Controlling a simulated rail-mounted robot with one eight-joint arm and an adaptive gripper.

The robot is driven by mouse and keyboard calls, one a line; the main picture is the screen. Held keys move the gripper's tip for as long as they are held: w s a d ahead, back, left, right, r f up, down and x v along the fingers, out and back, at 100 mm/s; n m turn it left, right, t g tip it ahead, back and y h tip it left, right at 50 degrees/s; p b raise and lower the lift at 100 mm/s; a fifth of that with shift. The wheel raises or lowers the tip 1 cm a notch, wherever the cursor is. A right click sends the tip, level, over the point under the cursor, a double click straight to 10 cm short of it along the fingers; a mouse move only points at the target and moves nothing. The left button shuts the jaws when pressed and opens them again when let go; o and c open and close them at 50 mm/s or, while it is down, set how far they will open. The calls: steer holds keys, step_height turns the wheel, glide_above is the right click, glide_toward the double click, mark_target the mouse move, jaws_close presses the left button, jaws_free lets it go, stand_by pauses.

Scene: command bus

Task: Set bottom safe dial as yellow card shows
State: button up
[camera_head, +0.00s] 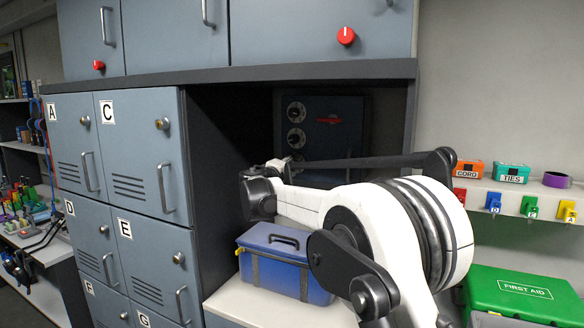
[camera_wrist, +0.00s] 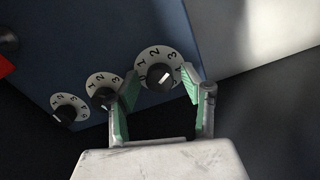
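The safe (camera_head: 348,138) is a dark box in the open locker bay, with a column of white-rimmed dials at its left. The top dial (camera_head: 296,112) and middle dial (camera_head: 296,138) show; my arm covers most of the lowest one. In the wrist view the bottom dial (camera_wrist: 151,57) is the rightmost and nearest, a black knob with a white pointer mark on a numbered white disc. The pointer slants up and right in the picture. My gripper (camera_wrist: 160,82) is open, its green-padded fingers on either side of this dial, without visible contact on the knob. I cannot make out the yellow card.
The safe's red handle (camera_head: 330,119) is right of the dials. A blue box (camera_head: 270,262) stands on the counter below my arm. Lettered lockers (camera_head: 142,150) are at left. A green first-aid case (camera_head: 522,294) and a shelf with tags (camera_head: 520,190) are at right.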

steer(key=v, duration=1.2)
steer(key=shift+d, duration=0.1)
